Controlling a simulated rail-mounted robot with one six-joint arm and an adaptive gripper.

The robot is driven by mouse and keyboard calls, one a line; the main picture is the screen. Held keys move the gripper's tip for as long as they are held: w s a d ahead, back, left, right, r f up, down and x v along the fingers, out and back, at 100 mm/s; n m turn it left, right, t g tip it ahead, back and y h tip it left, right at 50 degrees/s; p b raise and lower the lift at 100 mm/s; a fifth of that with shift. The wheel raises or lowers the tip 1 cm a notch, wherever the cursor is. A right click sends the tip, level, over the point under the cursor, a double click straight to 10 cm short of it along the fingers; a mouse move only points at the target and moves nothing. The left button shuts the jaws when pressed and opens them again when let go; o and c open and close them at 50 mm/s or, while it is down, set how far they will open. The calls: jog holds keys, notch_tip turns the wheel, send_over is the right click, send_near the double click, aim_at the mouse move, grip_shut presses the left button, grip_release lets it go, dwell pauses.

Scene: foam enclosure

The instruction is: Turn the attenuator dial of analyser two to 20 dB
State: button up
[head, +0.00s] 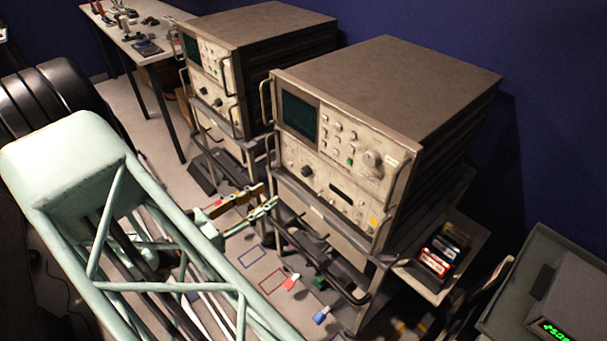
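Two beige analysers with dark screens stand side by side on carts: a nearer one (395,85) and a farther one (255,30). I cannot read which is analyser two. The nearer front panel has a large pale round dial (372,159) at its upper right and a dark knob (306,171) lower left. The farther panel has small dark knobs (203,91). Which control is the attenuator, and its setting, is too small to read. My gripper (269,194) is low, in front of the nearer cart and below its panel. Its two fingers look apart, with nothing visible between them.
Metal handles flank both front panels. A side shelf (408,272) right of the nearer cart holds a rack of coloured cartridges (443,250). A box with a green display (575,300) stands at lower right. A bench (125,30) is at the back left. Small coloured tags lie low in front.

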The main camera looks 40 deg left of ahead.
aim_at(303, 173)
jog(key=shift+w, duration=0.1)
dwell(0.5)
jog(key=shift+b+x, duration=0.7)
jog(key=shift+x, duration=6)
jog(key=shift+a, duration=0.15)
jog(key=shift+c, duration=0.2)
jog(key=c, duration=0.8)
